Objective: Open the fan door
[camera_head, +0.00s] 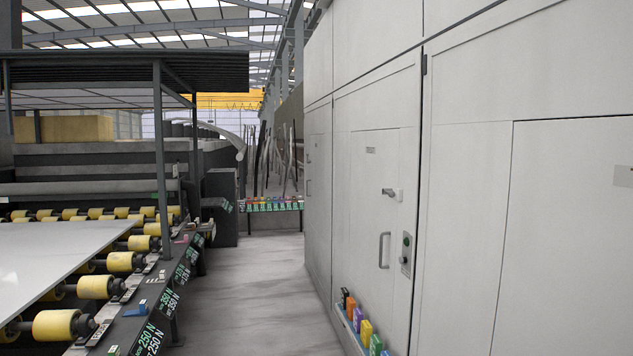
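A tall off-white cabinet wall on the right has several doors. The middle door (368,235) is shut and carries a small label plate, a lever handle (390,192), a vertical pull handle (384,250) and a control plate with a dark knob (406,254). Another door (318,200) with its own vertical handle lies farther along the wall and looks shut. I cannot tell which of these is the fan door. Neither of my grippers is in view.
A roller conveyor with yellow rollers (97,287) and a pale slab (55,258) runs along the left. Several coloured boxes (366,332) stand low against the wall. A rack of coloured items (272,204) stands ahead. The grey aisle floor (262,290) between is clear.

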